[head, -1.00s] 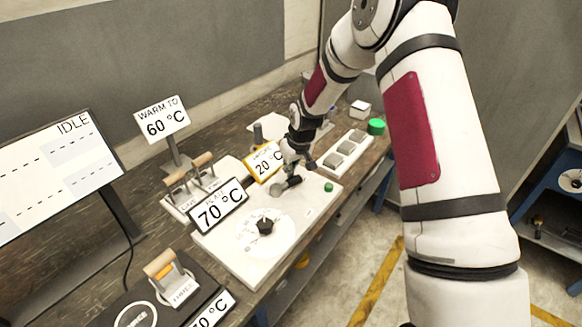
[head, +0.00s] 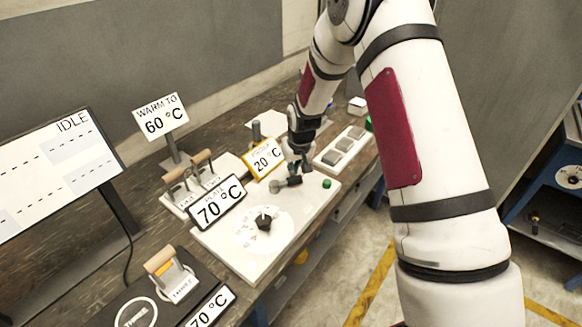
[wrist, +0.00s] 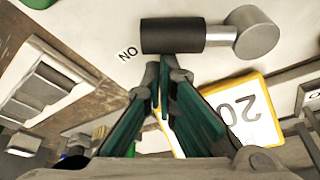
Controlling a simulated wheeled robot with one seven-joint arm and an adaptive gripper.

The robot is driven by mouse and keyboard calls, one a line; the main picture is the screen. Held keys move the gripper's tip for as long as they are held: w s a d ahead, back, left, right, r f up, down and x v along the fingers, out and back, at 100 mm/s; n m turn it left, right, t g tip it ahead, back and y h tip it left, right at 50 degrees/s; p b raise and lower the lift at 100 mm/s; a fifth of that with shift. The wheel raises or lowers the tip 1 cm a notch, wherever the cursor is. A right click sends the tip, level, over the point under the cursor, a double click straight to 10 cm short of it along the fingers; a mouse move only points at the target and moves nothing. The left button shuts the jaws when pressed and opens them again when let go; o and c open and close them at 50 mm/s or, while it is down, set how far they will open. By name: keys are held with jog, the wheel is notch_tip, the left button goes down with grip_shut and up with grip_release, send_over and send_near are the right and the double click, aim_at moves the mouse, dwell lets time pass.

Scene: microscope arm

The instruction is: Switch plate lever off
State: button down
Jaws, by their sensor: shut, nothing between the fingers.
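The plate lever has a black handle (head: 294,181) on a grey round pivot (head: 275,187), on the white plate unit (head: 312,205). In the wrist view the handle (wrist: 172,36) lies flat and points left from its silver pivot (wrist: 257,34). An "ON" label (wrist: 128,53) sits by the handle's free end. My gripper (head: 301,170) is shut and empty beside the lever. Its fingertips (wrist: 164,66) are right at the handle's side in the wrist view; I cannot tell whether they touch it.
A yellow-framed 20 °C sign (head: 264,158) stands close behind the lever. A 70 °C sign (head: 219,200), a black knob (head: 264,222) and a green button (head: 327,183) are nearby. A tray of grey blocks (head: 342,147) lies at the back right. A screen (head: 60,170) reads IDLE.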

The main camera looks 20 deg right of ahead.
aim_at(300, 180)
jog(key=s+m, duration=0.1)
jog(key=m, duration=0.1)
jog(key=s+m+h, duration=0.1)
jog(key=shift+s+d+m, duration=0.3)
jog(key=shift+m, duration=0.1)
jog(key=s+m+h, duration=0.1)
jog(key=m, duration=0.1)
jog(key=shift+s+m+g+p, duration=0.3)
jog(key=shift+s+p, duration=0.05)
jog(key=shift+s, duration=0.05)
jog(key=m, duration=0.1)
jog(key=s+m, duration=0.1)
jog(key=s+m+h, duration=0.1)
jog(key=shift+s+a+m+g, duration=0.25)
jog(key=shift+a+m+g, duration=0.05)
jog(key=shift+m, duration=0.1)
jog(key=shift+s+a+p, duration=0.1)
jog(key=shift+s+p, duration=0.25)
jog(key=shift+s+a, duration=0.15)
